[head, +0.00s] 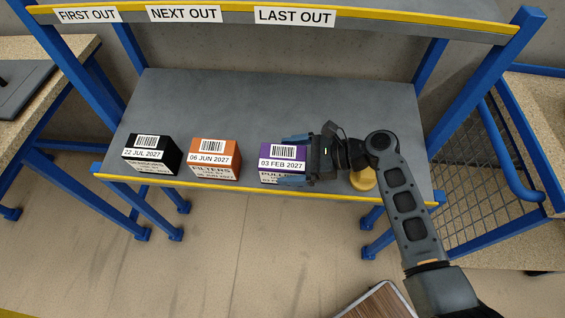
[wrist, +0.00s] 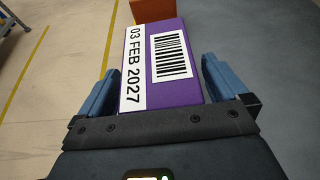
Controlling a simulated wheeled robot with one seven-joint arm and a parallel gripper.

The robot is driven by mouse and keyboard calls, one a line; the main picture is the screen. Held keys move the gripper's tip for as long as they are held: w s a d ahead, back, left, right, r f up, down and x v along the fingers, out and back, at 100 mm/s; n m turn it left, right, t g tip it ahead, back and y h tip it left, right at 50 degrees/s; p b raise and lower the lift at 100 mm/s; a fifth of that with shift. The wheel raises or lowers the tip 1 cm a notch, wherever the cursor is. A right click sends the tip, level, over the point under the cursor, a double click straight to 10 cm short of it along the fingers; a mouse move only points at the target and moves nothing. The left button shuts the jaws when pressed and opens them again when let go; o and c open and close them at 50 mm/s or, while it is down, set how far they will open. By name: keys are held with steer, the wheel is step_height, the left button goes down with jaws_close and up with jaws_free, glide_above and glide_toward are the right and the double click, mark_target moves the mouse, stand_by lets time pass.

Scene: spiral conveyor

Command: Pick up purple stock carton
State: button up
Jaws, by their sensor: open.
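The purple stock carton (head: 283,151) stands on the grey lower shelf near its yellow front edge, labelled 03 FEB 2027 with a barcode. My gripper (head: 296,159) is open at its right side in the head view, with one blue finger behind the carton and one in front. In the wrist view the carton (wrist: 160,66) lies between the two blue fingers (wrist: 158,88), with a small gap at the right finger. The gap at the left finger is hard to judge. The carton's right end is partly hidden by my gripper in the head view.
An orange carton (head: 214,158) and a black carton (head: 151,153) stand to the left on the grey shelf (head: 230,100). The upper shelf (head: 390,18) carries FIRST OUT, NEXT OUT and LAST OUT signs. The shelf behind the cartons is clear.

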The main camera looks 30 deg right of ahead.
mark_target(264, 153)
steer(key=shift+x, duration=0.75)
steer(key=shift+c, duration=0.2)
steer(key=c, duration=1.1)
steer(key=shift+r, duration=0.15)
step_height(264, 153, up, 4)
steer(key=shift+r, duration=0.1)
steer(key=s+a+r, duration=0.2)
steer(key=s, duration=0.1)
steer(key=s+a+r, duration=0.2)
steer(key=s, duration=0.1)
steer(key=s+a+r, duration=0.2)
steer(key=s+a, duration=0.1)
steer(key=shift+s+r+p, duration=0.25)
steer(key=shift+r+p, duration=0.05)
steer(key=shift+r, duration=0.05)
